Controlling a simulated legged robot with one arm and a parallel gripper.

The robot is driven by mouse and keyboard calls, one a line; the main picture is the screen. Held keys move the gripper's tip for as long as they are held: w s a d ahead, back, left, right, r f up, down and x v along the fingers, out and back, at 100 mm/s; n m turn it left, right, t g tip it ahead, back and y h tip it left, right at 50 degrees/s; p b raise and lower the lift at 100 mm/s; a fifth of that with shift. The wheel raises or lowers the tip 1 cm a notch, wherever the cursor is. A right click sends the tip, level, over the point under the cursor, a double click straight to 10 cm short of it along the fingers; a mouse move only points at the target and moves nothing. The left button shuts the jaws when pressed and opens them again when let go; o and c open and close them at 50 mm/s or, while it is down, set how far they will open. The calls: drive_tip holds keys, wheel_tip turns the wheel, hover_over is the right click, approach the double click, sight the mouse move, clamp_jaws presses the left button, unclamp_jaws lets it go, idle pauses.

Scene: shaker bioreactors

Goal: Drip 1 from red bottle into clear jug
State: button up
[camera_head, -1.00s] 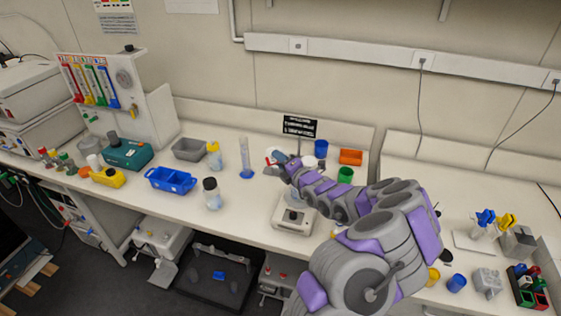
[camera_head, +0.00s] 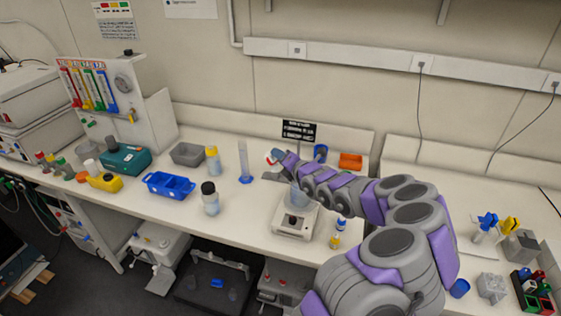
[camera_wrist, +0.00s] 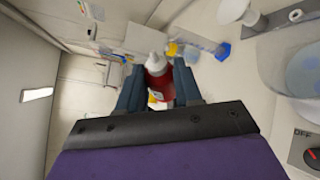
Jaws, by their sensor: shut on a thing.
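My gripper (camera_wrist: 158,90) is shut on the red bottle (camera_wrist: 158,87), whose white nozzle points away from the wrist in the wrist view. In the head view, my gripper (camera_head: 277,156) is above the bench, with a small red and white part of the bottle (camera_head: 271,160) showing at its end. The clear jug (camera_head: 297,202) sits on a white stirrer (camera_head: 291,222), below and slightly right of the gripper, partly covered by my arm. The jug also shows at the right edge of the wrist view (camera_wrist: 301,72), apart from the bottle. Liquid inside the bottle cannot be seen.
A clear cylinder with a blue base (camera_head: 245,165) stands left of my gripper. A black-capped bottle (camera_head: 210,200), blue tray (camera_head: 170,185) and grey tray (camera_head: 188,153) are farther left. A yellow bottle (camera_head: 336,236) stands right of the stirrer. An orange tray (camera_head: 350,161) is behind my arm.

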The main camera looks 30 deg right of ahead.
drive_tip(key=shift+s+d+f+n+g+h+b, duration=0.15)
drive_tip(key=shift+n+b, duration=0.3)
drive_tip(key=shift+b, duration=1.05)
drive_tip(key=shift+w+d+f+n+g+h+b, duration=0.1)
drive_tip(key=shift+f+n+g+h+b, duration=0.3)
drive_tip(key=shift+b, duration=1.1)
drive_tip(key=shift+s+d+r+n+g+y+b, duration=0.1)
drive_tip(key=shift+n+b, duration=0.45)
drive_tip(key=shift+b, duration=0.95)
drive_tip(key=shift+d+n+h+b, duration=0.1)
drive_tip(key=shift+n+h+b, duration=0.2)
drive_tip(key=shift+b, duration=0.4)
drive_tip(key=shift+n+b, duration=0.4)
drive_tip(key=shift+b, duration=0.3)
drive_tip(key=shift+s+d+f+n+g+h+b, duration=0.1)
drive_tip(key=shift+d+f+n+g+h+b, duration=0.1)
drive_tip(key=shift+n+g+h+b, duration=0.45)
drive_tip(key=shift+b, duration=0.3)
